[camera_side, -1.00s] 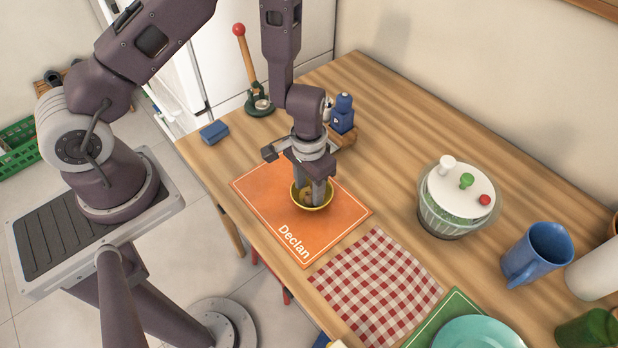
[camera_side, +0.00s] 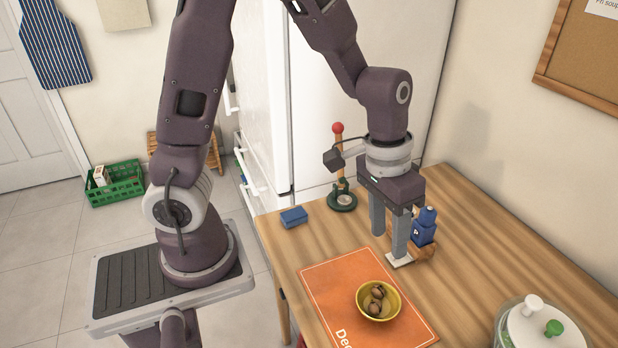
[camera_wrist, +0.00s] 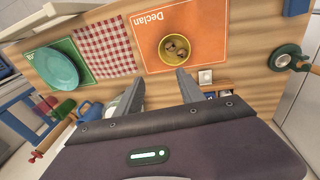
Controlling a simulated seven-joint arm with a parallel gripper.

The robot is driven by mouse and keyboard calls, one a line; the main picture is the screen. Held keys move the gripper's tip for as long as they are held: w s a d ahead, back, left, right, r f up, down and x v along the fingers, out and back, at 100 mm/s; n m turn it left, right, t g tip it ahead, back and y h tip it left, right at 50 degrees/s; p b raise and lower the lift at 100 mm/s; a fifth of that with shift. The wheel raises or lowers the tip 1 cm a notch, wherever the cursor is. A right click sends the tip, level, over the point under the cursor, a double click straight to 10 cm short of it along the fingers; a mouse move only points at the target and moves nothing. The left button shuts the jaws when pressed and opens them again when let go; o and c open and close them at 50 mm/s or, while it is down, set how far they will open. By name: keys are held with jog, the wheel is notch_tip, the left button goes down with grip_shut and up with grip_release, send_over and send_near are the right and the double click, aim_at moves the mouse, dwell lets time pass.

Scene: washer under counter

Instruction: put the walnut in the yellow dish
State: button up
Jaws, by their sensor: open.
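The yellow dish (camera_side: 361,312) stands on the orange mat and also shows in the wrist view (camera_wrist: 162,56). Brown walnuts (camera_side: 376,293) lie inside it, at least two by the look of it; they show in the wrist view (camera_wrist: 171,46) too. My gripper (camera_side: 389,246) is open, with nothing seen between its fingers. It is above the table behind the dish, clear of the dish and the walnuts. In the wrist view my fingers (camera_wrist: 159,74) are apart, just below the dish in the picture.
The orange mat (camera_side: 325,285) lies under the dish. A blue bottle (camera_side: 424,228) and a small white square (camera_side: 400,260) are close by my fingers. A blue sponge (camera_side: 293,217) and red-knobbed stand (camera_side: 342,199) are behind. A lidded bowl (camera_side: 540,325) stands right.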

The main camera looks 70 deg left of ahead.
jog(key=s+a+r+t, duration=0.2)
jog(key=s+r, duration=0.5)
jog(key=s+a+r+t+y, duration=0.1)
jog(key=s+a+r+t, duration=0.1)
jog(key=s+r, duration=0.4)
jog(key=shift+s+a+r+t+y, duration=0.3)
jog(key=shift+s+a+r, duration=0.1)
jog(key=shift+s+a, duration=0.55)
